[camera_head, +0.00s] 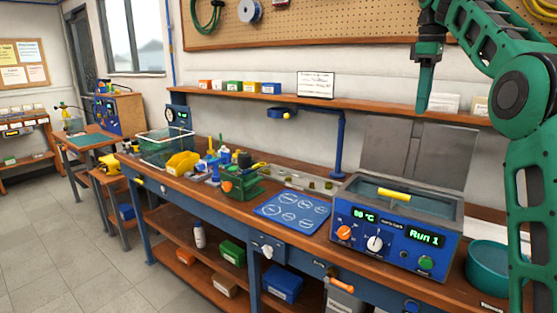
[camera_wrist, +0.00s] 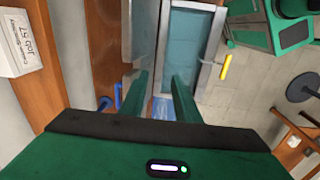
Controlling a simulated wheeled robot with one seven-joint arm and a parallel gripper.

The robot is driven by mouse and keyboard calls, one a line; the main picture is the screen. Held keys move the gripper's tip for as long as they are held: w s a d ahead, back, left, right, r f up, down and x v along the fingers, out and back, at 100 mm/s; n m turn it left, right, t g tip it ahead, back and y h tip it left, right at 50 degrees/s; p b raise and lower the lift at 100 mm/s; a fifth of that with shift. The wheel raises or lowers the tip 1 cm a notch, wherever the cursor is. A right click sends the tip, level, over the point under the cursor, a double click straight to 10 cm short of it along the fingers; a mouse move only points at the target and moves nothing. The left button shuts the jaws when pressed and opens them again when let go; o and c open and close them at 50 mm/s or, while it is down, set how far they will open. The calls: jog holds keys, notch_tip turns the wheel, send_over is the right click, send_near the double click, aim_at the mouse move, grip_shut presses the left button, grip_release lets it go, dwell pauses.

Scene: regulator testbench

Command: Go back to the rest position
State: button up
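My gripper (camera_head: 424,105) is raised in the upper right of the head view, pointing down. It is above the bench, near the shelf and the open lid of the blue water bath (camera_head: 352,228), touching nothing that I can see. In the wrist view my gripper (camera_wrist: 160,82) shows two green fingers standing apart with nothing between them. My green arm fills the right side of the head view. The bath's panel reads "80 °C" and "Run 1", and a yellow bar (camera_head: 394,195) lies across its top.
A wall shelf (camera_head: 370,104) runs behind my gripper. The bath's grey lid (camera_head: 415,150) stands upright below it. On the bench are a blue mat (camera_head: 291,212), a green basket (camera_head: 240,184), a yellow bin (camera_head: 182,164) and a teal pot (camera_head: 487,270). The floor at left is clear.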

jog(key=s+d+f+m, duration=0.1)
jog(key=s+f+m, duration=0.4)
jog(key=s+f, duration=0.6)
jog(key=s+f+m, duration=0.6)
jog(key=s+f, duration=0.5)
jog(key=s, duration=0.7)
jog(key=s+d+f+m, duration=0.1)
jog(key=s+f+m, duration=0.4)
jog(key=s+f, duration=0.6)
jog(key=s, duration=0.3)
jog(key=shift+s+d+m+g+y, duration=0.25)
jog(key=shift+d+m+g+y, duration=0.05)
jog(key=shift+m+g, duration=0.1)
jog(key=shift+w+f, duration=0.3)
jog(key=shift+w, duration=0.35)
